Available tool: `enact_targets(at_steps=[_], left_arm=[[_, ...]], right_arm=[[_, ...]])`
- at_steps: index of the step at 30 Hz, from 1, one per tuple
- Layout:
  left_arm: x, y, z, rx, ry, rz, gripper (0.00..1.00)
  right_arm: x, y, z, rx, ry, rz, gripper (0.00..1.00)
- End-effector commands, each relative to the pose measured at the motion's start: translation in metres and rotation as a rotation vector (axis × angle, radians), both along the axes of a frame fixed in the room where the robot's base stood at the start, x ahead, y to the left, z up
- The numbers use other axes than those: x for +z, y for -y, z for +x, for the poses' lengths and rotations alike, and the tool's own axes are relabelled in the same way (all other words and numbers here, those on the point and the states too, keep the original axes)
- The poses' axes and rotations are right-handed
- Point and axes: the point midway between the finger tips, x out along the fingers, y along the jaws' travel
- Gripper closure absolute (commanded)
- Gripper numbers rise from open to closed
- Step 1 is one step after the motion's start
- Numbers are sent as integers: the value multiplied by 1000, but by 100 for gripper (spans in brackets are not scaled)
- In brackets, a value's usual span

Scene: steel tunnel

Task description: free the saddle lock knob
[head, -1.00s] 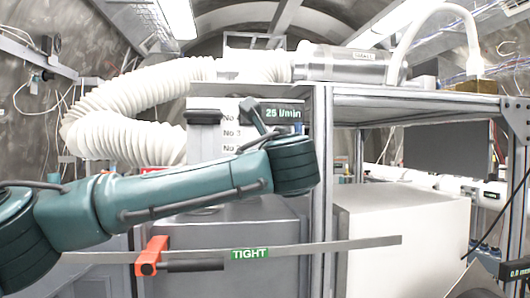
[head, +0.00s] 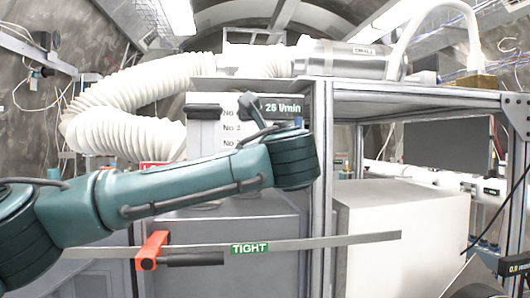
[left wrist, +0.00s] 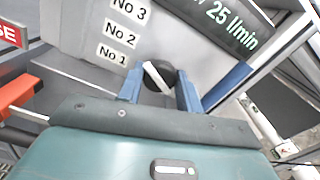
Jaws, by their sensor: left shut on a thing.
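A round black knob (left wrist: 160,76) with a white bar across its face shows in the left wrist view, just below the label No 1. My left gripper (left wrist: 158,84) is shut on this knob, with one blue finger on each side of it. In the head view my left arm (head: 190,187) reaches in from the left, and its wrist covers the knob and fingers. A green TIGHT label (head: 249,249) sits on a long grey strip below the arm.
An orange handle (head: 151,251) stands at the strip, left of the label. A metal frame post (head: 321,210) rises close to the right of my wrist. A white ribbed hose (head: 120,100) curves behind the arm. A pale box (head: 405,225) stands right of the post.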

Motion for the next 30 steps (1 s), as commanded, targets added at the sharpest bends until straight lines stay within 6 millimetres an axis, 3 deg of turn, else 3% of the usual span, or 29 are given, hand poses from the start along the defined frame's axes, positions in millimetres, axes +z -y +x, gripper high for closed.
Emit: enact_targets(at_steps=[8, 30], left_arm=[[-4, 0, 0, -1, 27, -145, 88], [-5, 0, 0, 1, 161, -822, 88]], right_arm=[[-6, -1, 2, -5, 14, 10, 64], [-17, -15, 6, 31, 72, 38, 64]])
